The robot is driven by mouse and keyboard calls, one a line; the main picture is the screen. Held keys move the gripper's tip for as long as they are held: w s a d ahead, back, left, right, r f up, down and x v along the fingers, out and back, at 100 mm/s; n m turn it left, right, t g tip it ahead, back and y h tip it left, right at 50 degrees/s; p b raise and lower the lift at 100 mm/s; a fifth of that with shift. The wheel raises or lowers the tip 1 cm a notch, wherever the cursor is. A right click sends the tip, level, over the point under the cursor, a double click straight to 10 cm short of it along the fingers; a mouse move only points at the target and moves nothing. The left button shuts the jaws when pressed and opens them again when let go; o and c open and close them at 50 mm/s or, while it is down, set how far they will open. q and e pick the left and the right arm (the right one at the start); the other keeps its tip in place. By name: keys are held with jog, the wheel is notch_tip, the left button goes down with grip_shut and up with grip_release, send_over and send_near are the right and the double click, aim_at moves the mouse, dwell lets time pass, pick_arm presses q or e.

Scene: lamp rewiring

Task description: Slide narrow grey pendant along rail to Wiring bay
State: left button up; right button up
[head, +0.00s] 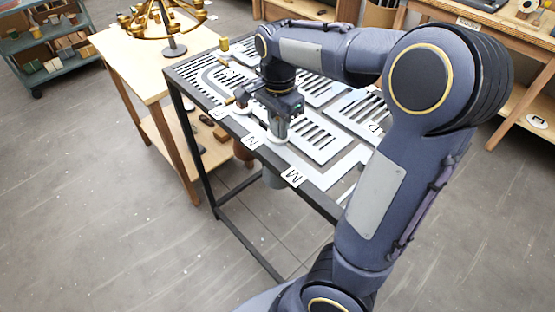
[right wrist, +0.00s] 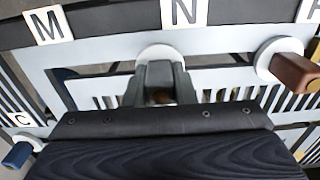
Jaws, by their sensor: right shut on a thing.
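My right gripper (head: 281,122) points down at the slotted rail frame, at a white disc (head: 277,138) near the label N. In the right wrist view its fingers (right wrist: 160,92) are shut on a small piece in front of the white disc (right wrist: 160,52); the piece is mostly hidden. A grey shade (head: 273,180) hangs under the frame below the gripper, which I take as the narrow grey pendant. Its upper part is hidden. No sign reading Wiring bay is legible. My left gripper is not in view.
A brown knob (right wrist: 297,74) on its own disc stands to the right in the wrist view; a blue knob (right wrist: 18,157) is at lower left. A copper shade (head: 243,153) hangs beside the grey one. Labels M (head: 292,177) and N (head: 252,141) mark the frame edge.

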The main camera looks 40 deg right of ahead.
jog(key=shift+s, duration=0.1)
jog(key=shift+s+d+p, duration=0.2)
jog(key=shift+s+p, duration=0.15)
jog(key=shift+s, duration=2)
jog(key=shift+s+d+p, duration=0.2)
jog(key=shift+s+p, duration=0.3)
jog(key=shift+s, duration=1.8)
jog(key=shift+s+d+p, duration=0.2)
jog(key=shift+s+p, duration=0.25)
jog(key=shift+s, duration=1.85)
jog(key=d, duration=0.4)
jog(key=w+d+b, duration=0.1)
jog(key=d, duration=0.9)
jog(key=shift+w+b, duration=0.15)
jog(key=shift+b, duration=0.25)
